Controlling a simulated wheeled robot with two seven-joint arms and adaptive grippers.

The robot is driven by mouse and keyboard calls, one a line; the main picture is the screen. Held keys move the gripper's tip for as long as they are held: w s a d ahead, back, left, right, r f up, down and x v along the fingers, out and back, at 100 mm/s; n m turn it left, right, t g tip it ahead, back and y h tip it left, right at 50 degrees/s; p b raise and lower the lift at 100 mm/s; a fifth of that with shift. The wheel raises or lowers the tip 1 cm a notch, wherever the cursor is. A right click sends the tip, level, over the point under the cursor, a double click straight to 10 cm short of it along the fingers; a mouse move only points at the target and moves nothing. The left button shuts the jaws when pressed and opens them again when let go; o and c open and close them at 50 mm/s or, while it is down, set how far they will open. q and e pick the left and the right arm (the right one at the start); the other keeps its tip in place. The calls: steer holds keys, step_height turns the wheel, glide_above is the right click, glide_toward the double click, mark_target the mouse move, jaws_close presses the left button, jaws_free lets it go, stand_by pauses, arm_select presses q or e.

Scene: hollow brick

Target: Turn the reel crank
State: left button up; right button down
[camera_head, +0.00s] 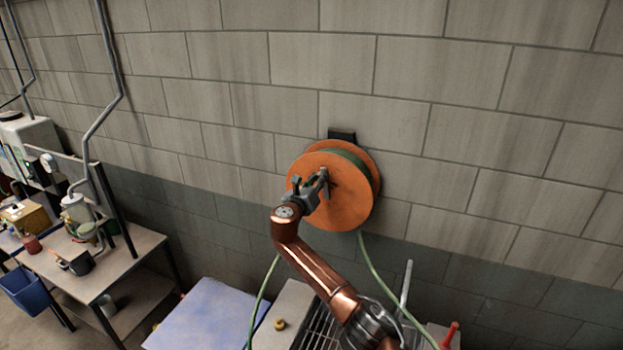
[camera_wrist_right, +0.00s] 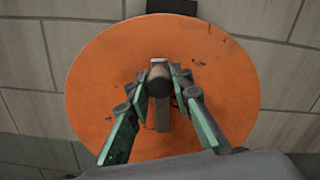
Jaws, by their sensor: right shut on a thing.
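The orange reel (camera_head: 345,208) hangs on the block wall, with green hose wound behind its front disc. Its face fills much of the right wrist view (camera_wrist_right: 100,75). The crank (camera_wrist_right: 161,105) is a grey arm with a dark round knob, near the middle of the disc. My right gripper (camera_head: 318,180) is at the reel's face. In the right wrist view its fingers (camera_wrist_right: 161,82) are on both sides of the crank knob, shut on it. The gripper hides part of the crank in the head view. My left gripper does not show.
A dark wall bracket (camera_head: 342,135) is above the reel. Green hose (camera_head: 372,265) hangs below it on both sides. A pale blue surface (camera_head: 208,315) and a metal rack (camera_head: 318,325) stand below. A cluttered workbench (camera_head: 125,255) is at the left.

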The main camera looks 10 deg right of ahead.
steer(key=shift+d+f, duration=0.1)
steer(key=shift+f, duration=0.15)
steer(key=c, duration=1.7)
jaws_free()
steer(key=shift+w, duration=0.1)
steer(key=shift+c, duration=0.2)
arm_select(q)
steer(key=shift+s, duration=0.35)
arm_select(e)
steer(key=shift+o, duration=0.3)
steer(key=shift+r, duration=0.1)
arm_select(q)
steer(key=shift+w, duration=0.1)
arm_select(e)
steer(key=shift+a, duration=0.2)
steer(key=v, duration=1.2)
